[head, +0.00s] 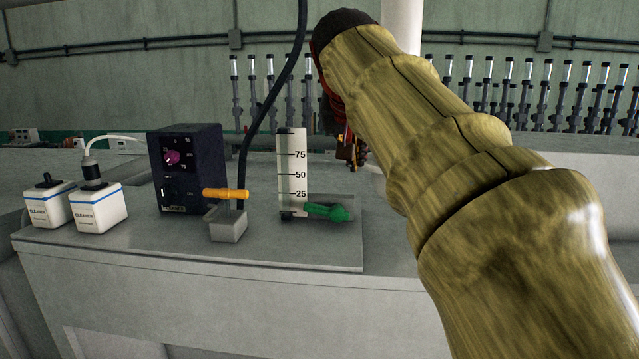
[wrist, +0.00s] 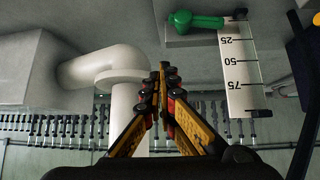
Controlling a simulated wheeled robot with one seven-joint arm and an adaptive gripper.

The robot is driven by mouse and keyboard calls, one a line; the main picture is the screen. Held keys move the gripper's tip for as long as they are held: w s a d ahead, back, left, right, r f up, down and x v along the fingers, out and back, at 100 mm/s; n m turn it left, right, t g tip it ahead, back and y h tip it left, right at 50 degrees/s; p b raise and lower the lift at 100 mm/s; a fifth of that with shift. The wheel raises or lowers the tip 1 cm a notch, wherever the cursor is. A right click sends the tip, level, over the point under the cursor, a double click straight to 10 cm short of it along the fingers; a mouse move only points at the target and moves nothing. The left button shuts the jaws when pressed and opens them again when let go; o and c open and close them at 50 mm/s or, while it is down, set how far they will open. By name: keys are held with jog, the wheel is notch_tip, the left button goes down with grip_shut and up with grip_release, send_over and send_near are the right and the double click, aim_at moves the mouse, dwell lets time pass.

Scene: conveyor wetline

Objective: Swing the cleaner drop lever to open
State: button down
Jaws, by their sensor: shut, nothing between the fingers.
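Two levers are in the head view, and no label shows which is the cleaner drop lever. An orange lever (head: 226,193) lies level, pointing sideways, on a small grey block (head: 228,225) in front of the dark control box (head: 187,165). A green lever (head: 326,212) lies sideways at the foot of a white scale (head: 291,170) marked 25, 50 and 75. The green lever shows upside down in the wrist view (wrist: 197,21), with the scale (wrist: 243,70). My gripper (wrist: 164,72) is shut and empty, apart from both levers. In the head view my gripper (head: 350,152) is partly hidden behind my arm, right of the scale.
Two white cleaner bottles (head: 97,208) (head: 48,205) stand left of the control box. A black hose (head: 262,110) hangs down behind the orange lever. A white pipe (wrist: 125,95) stands beside my gripper in the wrist view. The bench front (head: 200,275) is bare.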

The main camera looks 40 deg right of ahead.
jog(key=w+a+t+y, duration=0.2)
jog(key=w+a, duration=0.2)
send_over(327, 210)
notch_tip(327, 210, down, 6)
jog(key=f, duration=0.1)
jog(key=a+f, duration=0.1)
jog(key=f, duration=0.1)
jog(key=shift+w+a+f+p, duration=0.2)
jog(key=shift+w+f+p, duration=0.15)
jog(key=shift+w+f, duration=0.05)
jog(key=shift+w+d+f, duration=0.1)
jog(key=shift+f, duration=0.05)
